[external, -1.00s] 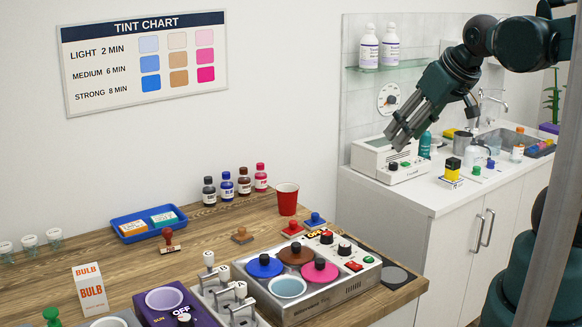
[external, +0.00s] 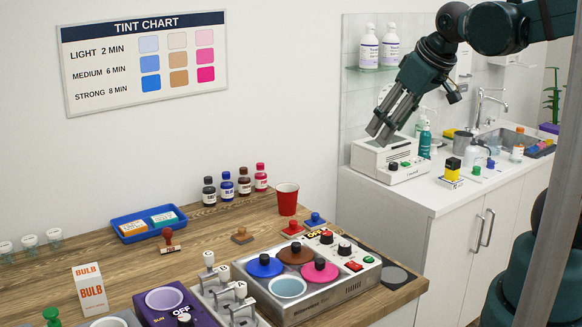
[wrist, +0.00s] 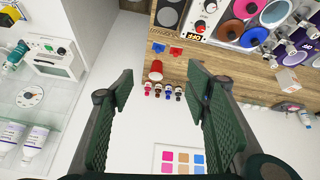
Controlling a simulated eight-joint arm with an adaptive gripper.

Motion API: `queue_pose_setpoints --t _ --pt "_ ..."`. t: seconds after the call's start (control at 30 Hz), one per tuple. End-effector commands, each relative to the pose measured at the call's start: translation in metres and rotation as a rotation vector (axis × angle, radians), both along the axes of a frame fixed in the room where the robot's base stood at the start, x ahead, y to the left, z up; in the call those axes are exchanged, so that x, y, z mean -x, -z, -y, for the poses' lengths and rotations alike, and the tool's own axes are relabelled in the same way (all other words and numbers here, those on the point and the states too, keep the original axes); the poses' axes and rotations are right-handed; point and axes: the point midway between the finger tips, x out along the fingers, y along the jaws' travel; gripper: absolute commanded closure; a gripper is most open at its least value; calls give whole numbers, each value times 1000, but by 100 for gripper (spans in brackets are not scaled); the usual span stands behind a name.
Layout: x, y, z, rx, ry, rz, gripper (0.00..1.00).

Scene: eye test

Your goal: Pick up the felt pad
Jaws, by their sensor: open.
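I cannot tell for certain which thing is the felt pad. A flat dark grey disc (external: 395,277) at the wooden counter's right end may be it; a similar grey disc (wrist: 168,16) shows at the top of the wrist view. My gripper (external: 379,135) points steeply down in front of the white box-shaped device on the far counter, well away from and above the disc. In the wrist view the two green ridged fingers (wrist: 160,78) are wide apart with nothing held between them.
The white device (external: 390,160) appears just behind or under my fingertips. A control unit with coloured lids (external: 318,270), a red cup (external: 287,198), several bottles (external: 227,186) and a blue tray (external: 148,222) stand on the wooden counter. A gap separates the counters.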

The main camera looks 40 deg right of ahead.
Motion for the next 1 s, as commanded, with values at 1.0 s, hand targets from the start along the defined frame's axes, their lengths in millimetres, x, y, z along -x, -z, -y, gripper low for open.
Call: queue_pose_setpoints --t 1.0 --pt "-137 30 -67 210 -504 -182 52"
